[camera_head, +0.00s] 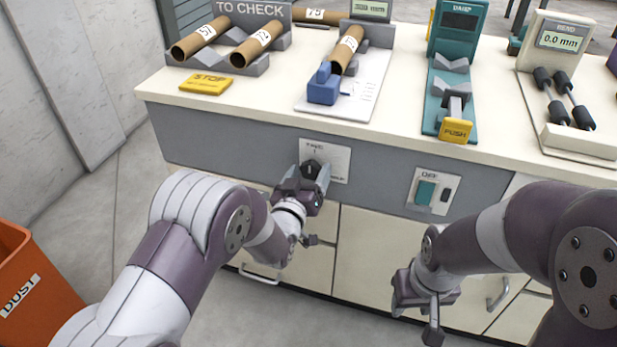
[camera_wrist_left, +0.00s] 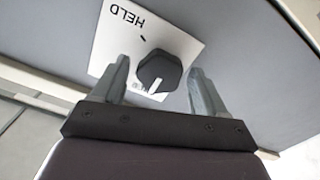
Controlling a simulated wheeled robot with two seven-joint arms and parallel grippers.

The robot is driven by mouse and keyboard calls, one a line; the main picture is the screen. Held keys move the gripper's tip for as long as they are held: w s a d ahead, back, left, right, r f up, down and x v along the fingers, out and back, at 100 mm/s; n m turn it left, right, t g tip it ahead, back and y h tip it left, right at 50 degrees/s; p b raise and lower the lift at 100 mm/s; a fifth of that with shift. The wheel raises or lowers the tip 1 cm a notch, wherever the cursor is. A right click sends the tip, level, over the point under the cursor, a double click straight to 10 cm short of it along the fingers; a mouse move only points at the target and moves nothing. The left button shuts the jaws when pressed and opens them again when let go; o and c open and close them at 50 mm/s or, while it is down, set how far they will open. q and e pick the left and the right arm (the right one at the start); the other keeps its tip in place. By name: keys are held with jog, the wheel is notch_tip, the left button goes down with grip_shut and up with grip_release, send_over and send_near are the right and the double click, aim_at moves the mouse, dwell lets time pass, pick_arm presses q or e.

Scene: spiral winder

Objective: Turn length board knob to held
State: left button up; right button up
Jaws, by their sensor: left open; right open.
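The black knob (camera_head: 311,169) sits on a white label plate (camera_head: 338,163) on the grey front panel, below the length board (camera_head: 362,88). In the left wrist view the knob (camera_wrist_left: 158,73) is dark and faceted with a white pointer mark. The word HELD shows on the plate (camera_wrist_left: 185,45), upside down; the pointer is turned away from that word. My left gripper (camera_head: 305,180) is open at the knob; in the wrist view its fingers (camera_wrist_left: 160,85) stand on either side, with gaps visible. My right gripper (camera_head: 418,305) is open and empty, low before the cabinet.
Cardboard tubes (camera_head: 200,38) rest in a TO CHECK rack at the back left. A teal gauge (camera_head: 455,95) and bend gauge (camera_head: 565,90) stand on the counter. An orange dust bin (camera_head: 30,285) is lower left.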

pick_arm(q)
jog(key=c, duration=1.1)
jog(key=shift+o, duration=0.2)
jog(key=shift+m, duration=0.4)
jog(key=m, duration=0.4)
jog(key=shift+m, duration=0.4)
jog(key=m, duration=1.2)
jog(key=shift+m, duration=0.3)
jog(key=m, duration=0.5)
jog(key=shift+f+m+p, duration=0.1)
jog(key=shift+m+p, duration=0.2)
jog(key=shift+p, duration=0.1)
